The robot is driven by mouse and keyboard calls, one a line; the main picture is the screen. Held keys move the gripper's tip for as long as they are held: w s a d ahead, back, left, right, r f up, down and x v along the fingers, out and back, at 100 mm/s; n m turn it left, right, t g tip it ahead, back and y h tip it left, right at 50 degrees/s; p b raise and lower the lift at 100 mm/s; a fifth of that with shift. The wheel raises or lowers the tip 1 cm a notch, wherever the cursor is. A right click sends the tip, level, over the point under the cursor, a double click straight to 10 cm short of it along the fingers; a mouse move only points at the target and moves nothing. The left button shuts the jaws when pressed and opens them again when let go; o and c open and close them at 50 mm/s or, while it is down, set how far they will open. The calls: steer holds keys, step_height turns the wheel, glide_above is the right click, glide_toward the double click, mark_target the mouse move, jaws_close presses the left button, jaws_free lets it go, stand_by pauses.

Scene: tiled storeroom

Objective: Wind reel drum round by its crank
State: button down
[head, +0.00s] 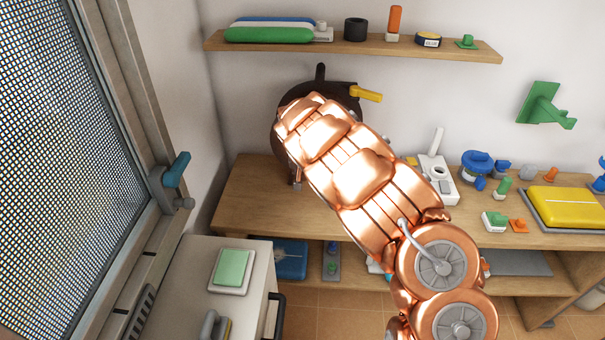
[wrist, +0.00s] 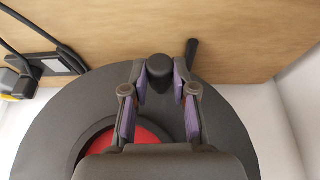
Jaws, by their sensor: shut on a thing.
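The reel drum (head: 297,91) is a dark round disc standing at the back of the wooden workbench. My copper arm hides most of it in the head view. In the wrist view the dark disc (wrist: 52,128) fills the lower part, with a red centre (wrist: 143,134) partly covered by my gripper's body. My gripper (wrist: 160,75) has its two purple-padded fingers on either side of a black rounded knob (wrist: 159,66), the crank's grip, and is shut on it. A thin dark stub (wrist: 191,52) sticks out just right of the fingers. My fingertips are hidden in the head view.
A yellow handle-like piece (head: 366,93) juts right of the drum. A loaded wall shelf (head: 350,43) hangs above. A white device (head: 437,180) and a yellow case (head: 562,200) stand right on the workbench (head: 245,195). A pale cabinet (head: 225,262) is at front left.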

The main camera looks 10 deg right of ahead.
steer(key=shift+a+y+b, duration=0.3)
steer(key=shift+b, duration=0.5)
steer(key=shift+w+a+r+y+b, duration=0.1)
steer(key=shift+w+a+y+b, duration=0.15)
steer(key=shift+b, duration=0.4)
step_height(320, 180, up, 13)
steer(key=a+m+t+y+b, duration=0.2)
steer(key=m+t+y+b, duration=0.2)
steer(key=y+b, duration=0.9)
steer(key=shift+w+t+b, duration=0.3)
steer(key=shift+t+b, duration=1.1)
steer(key=shift+b, duration=3.85)
steer(key=shift+r, duration=0.1)
steer(key=c, duration=0.9)
jaws_free()
